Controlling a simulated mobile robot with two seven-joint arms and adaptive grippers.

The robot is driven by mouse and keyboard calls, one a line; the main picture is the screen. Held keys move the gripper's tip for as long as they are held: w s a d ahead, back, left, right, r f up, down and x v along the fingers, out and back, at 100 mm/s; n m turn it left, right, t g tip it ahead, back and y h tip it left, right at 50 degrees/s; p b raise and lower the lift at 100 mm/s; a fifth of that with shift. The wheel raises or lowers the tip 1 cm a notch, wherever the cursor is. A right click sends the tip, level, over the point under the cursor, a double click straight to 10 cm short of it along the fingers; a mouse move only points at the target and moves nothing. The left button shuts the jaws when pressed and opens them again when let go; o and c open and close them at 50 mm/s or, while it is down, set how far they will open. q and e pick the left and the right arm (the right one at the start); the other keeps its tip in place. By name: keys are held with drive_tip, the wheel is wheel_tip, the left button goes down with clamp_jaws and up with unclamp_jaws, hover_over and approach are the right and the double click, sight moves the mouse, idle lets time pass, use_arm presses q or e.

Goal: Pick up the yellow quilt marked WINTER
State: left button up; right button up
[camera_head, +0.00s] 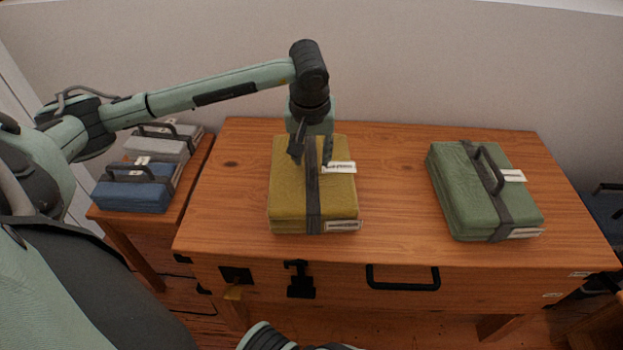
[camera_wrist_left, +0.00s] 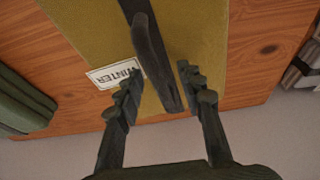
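The yellow quilt (camera_head: 288,195) is a folded bundle with a dark strap, lying on the wooden chest. In the left wrist view the yellow quilt (camera_wrist_left: 90,35) has a white tag (camera_wrist_left: 117,73) reading WINTER beside its dark handle (camera_wrist_left: 152,55). My left gripper (camera_head: 311,158) points down over the quilt's back part. In the left wrist view my left gripper (camera_wrist_left: 158,82) is open, with its fingers on either side of the strap and handle, not closed on it. My right gripper is not clearly in view.
A green quilt (camera_head: 470,190) with a handle and tag lies at the right of the wooden chest (camera_head: 395,200). Blue (camera_head: 135,192) and grey (camera_head: 165,145) bundles rest on a lower stand at the left. The wall is close behind. The chest top between the yellow and green quilts is clear.

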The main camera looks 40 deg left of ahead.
use_arm(q)
drive_tip(key=shift+f, duration=0.1)
idle(0.4)
clamp_jaws()
idle(0.5)
